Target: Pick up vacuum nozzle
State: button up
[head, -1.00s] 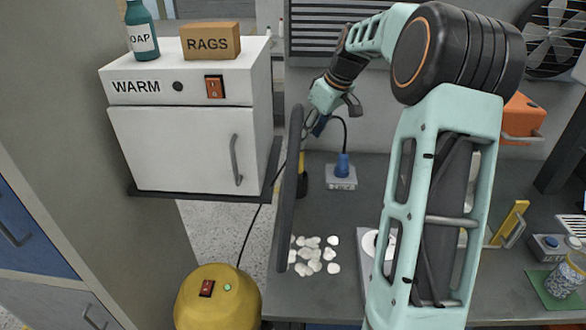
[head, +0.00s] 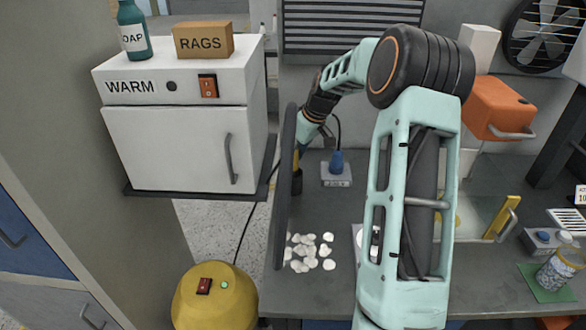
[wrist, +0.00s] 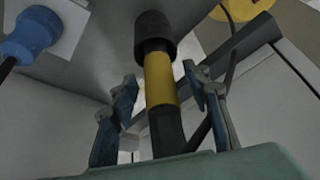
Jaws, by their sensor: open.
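The vacuum nozzle (wrist: 160,75) is a dark tube with a yellow band and a wider black end. In the wrist view it runs between the two fingers of my gripper (wrist: 163,98). The fingers are open, one on each side, and gaps show between them and the tube. In the head view, the nozzle's dark end (head: 297,183) shows beside a dark upright panel. My gripper (head: 299,152) is at its upper part there, and the panel and wrist hide much of the contact area.
The dark upright panel (head: 285,200) stands close left of my gripper. White shells (head: 311,252) lie on the grey bench. A blue plug on a grey box (head: 337,178) is to the right. The white WARM cabinet (head: 180,150) and yellow canister (head: 215,300) are left.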

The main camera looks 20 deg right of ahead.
grip_shut()
